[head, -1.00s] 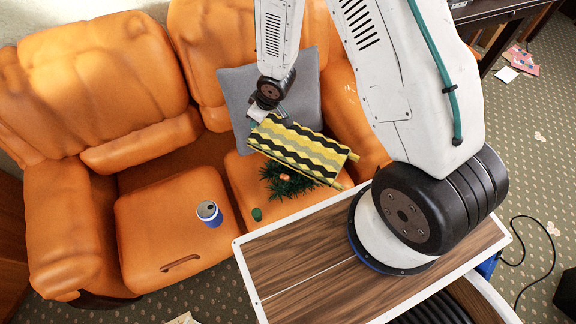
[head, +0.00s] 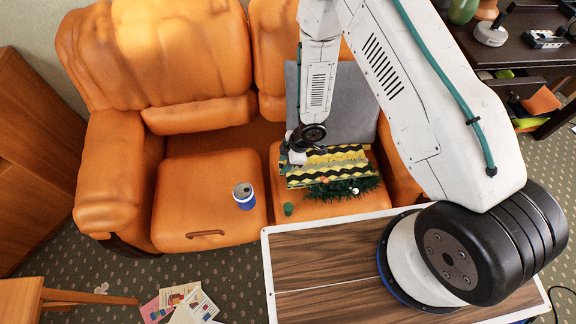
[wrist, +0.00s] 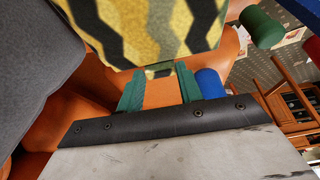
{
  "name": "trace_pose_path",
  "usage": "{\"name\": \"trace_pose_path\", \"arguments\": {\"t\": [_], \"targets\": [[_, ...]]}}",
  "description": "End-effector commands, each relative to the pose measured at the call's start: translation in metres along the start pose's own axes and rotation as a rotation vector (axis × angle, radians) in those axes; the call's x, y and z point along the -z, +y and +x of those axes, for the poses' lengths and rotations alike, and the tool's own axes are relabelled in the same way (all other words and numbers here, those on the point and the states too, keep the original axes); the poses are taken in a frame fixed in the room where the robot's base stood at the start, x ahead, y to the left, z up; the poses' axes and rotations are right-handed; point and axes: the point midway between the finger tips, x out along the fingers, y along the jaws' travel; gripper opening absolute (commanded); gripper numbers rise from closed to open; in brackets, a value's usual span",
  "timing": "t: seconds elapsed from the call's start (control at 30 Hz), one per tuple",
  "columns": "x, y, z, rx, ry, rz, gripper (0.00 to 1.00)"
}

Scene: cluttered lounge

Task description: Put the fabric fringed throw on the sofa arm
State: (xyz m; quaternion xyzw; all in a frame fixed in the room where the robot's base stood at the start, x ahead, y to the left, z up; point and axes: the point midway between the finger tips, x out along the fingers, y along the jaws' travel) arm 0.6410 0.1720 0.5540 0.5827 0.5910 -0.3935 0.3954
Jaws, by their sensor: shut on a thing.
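The fabric throw (head: 328,172), with yellow, black and grey zigzags, is in my gripper (head: 297,152) above the right seat of the orange sofa (head: 180,85). In the wrist view the throw (wrist: 150,28) fills the top, and my gripper (wrist: 158,72) has its green fingers shut on the throw's edge. The left sofa arm (head: 103,175) is bare in the head view. The right sofa arm (head: 400,183) is mostly hidden behind my arm. I cannot tell whether the throw touches the seat or the greenery below it.
A grey cushion (head: 350,100) leans on the sofa back. A blue can (head: 243,197) stands on the left seat. A small green cylinder (head: 288,209) and dark greenery (head: 345,190) are on the right seat. Papers (head: 185,302) lie on the floor. A dark desk (head: 520,50) stands at right.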

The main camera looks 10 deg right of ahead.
Motion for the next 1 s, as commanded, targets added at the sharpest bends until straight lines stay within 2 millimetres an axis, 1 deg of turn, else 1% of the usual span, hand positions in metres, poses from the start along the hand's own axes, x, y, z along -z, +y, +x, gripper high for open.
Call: {"name": "trace_pose_path", "arguments": {"t": [0.03, 0.1, 0.2, 0.43, 0.47, 0.5, 0.53, 0.83, 0.93, 1.0], "targets": [[-0.004, -0.001, 0.009, 0.003, -0.001, 0.001, 0.00], [-0.008, -0.001, 0.018, 0.002, 0.000, 0.002, 0.00], [-0.011, -0.001, 0.027, 0.002, 0.000, 0.001, 0.00], [-0.012, 0.000, 0.029, 0.000, 0.000, 0.001, 0.00], [-0.012, 0.000, 0.029, 0.001, 0.000, 0.001, 0.41], [-0.012, 0.000, 0.029, 0.001, 0.000, 0.001, 0.53], [-0.012, 0.000, 0.029, 0.001, 0.000, 0.001, 0.58], [-0.012, 0.000, 0.027, 0.000, 0.000, 0.001, 0.58], [-0.012, 0.001, 0.019, -0.001, 0.000, 0.000, 0.58], [-0.012, 0.001, 0.009, -0.003, 0.000, 0.001, 0.58]]}}
